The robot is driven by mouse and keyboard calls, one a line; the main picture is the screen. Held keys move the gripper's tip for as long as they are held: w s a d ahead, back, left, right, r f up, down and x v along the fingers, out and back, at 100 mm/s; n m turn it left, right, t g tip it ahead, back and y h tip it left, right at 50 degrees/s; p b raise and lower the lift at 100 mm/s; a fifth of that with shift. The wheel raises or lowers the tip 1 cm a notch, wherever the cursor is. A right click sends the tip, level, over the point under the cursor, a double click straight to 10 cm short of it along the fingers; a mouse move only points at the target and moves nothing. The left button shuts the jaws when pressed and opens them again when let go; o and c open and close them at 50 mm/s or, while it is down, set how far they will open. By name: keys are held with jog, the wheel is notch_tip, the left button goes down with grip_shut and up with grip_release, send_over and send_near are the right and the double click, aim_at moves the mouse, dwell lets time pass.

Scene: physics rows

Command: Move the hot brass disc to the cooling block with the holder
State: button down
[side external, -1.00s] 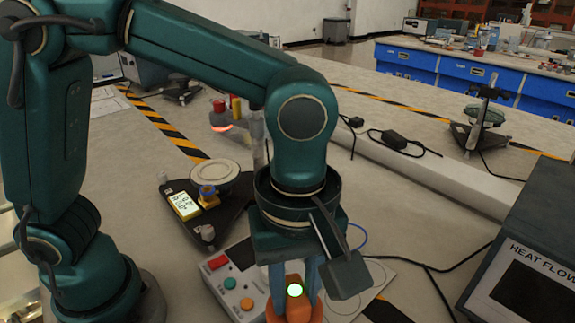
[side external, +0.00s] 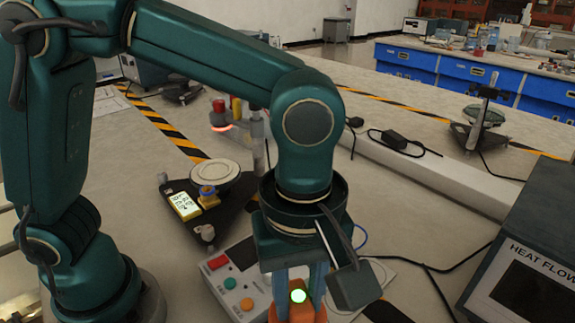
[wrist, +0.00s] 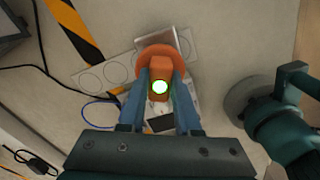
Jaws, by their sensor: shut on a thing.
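My gripper (side external: 297,290) is shut on the orange holder (side external: 284,313), low over the bench. In the wrist view my gripper (wrist: 160,92) has its blue fingers on both sides of the holder (wrist: 163,63), which has a round orange flange and a glowing green-white light. A square grey metal plate (wrist: 156,30) lies just beyond the flange; I cannot tell whether it is the cooling block. I cannot make out the brass disc. A pale round plate (side external: 215,174) sits on a black three-cornered stand, left of my gripper.
A control box (side external: 236,284) with coloured buttons stands left of my gripper. Behind it a red-glowing part (side external: 221,128) is on an upright apparatus. The HEAT FLOW box (side external: 530,265) is at the right. A white sheet with circles (wrist: 91,80) and cables lie nearby.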

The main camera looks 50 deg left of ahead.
jog(key=shift+f, duration=0.1)
jog(key=shift+f, duration=2.3)
jog(key=shift+f, duration=0.65)
dwell(0.6)
jog(key=shift+r, duration=0.1)
jog(key=shift+r, duration=3.4)
